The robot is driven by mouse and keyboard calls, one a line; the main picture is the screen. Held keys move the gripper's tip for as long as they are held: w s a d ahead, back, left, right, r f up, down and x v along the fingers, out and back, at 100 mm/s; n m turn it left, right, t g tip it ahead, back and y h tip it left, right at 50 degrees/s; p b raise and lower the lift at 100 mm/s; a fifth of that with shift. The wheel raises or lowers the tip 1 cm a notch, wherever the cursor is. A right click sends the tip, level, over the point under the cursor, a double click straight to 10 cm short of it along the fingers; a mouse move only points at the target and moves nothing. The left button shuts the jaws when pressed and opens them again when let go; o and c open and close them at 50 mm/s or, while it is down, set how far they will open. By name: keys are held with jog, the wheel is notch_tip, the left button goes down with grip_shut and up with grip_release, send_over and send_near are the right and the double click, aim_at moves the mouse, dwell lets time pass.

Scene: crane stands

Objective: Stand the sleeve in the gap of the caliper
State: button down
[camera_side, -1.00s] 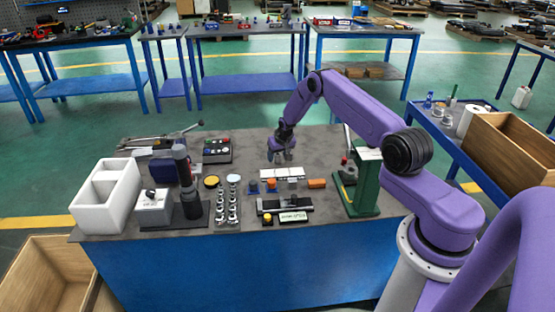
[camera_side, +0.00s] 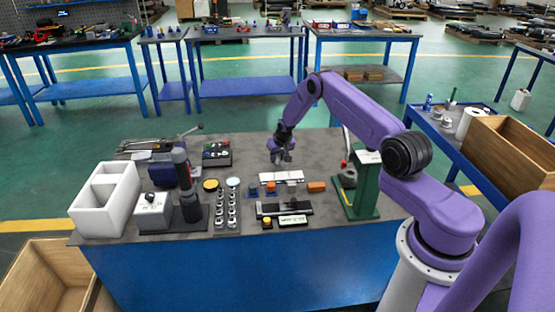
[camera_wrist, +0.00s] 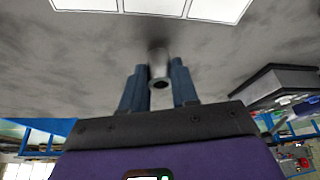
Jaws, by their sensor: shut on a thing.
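My gripper (camera_side: 283,157) is above the back middle of the bench in the side view. In the wrist view my gripper (camera_wrist: 159,82) has its two blue fingers shut on a small grey sleeve (camera_wrist: 159,68), whose dark open end faces the camera. The sleeve is small and hard to make out in the side view. What looks like the caliper (camera_side: 268,209) is a dark bar with a pale-green display, lying near the bench's front edge. My gripper is behind it and apart from it. Its gap is too small to make out.
A white sectioned tray (camera_side: 281,177) lies between my gripper and the caliper, with small blue, orange and grey pieces in front of it. A green stand (camera_side: 364,185) rises on the right. A dark upright stand (camera_side: 187,185) and white bin (camera_side: 104,200) are left.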

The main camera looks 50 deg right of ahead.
notch_tip(320, 180, up, 2)
jog(key=shift+r, duration=0.2)
jog(key=s+a+r, duration=0.3)
jog(key=s+r, duration=0.2)
jog(key=s, duration=0.1)
jog(key=s+a+r, duration=0.3)
jog(key=s+r, duration=0.2)
jog(key=s, duration=0.2)
jog(key=a+f+n+y, duration=0.1)
jog(key=a+f+n, duration=0.1)
jog(key=a, duration=0.3)
jog(key=a+f+n+y, duration=0.1)
jog(key=a+f+n, duration=0.2)
jog(key=a+n, duration=0.1)
jog(key=s+a+f+n+y, duration=0.1)
jog(key=a+f+n, duration=0.1)
jog(key=a, duration=0.3)
jog(key=shift+s+a+f+n, duration=0.1)
jog(key=shift+a+f+n, duration=0.3)
jog(key=shift+n, duration=0.1)
jog(key=shift+f, duration=2.1)
jog(key=shift+f, duration=0.15)
jog(key=c, duration=0.9)
grip_release()
jog(key=shift+o, duration=0.2)
jog(key=shift+a, duration=0.1)
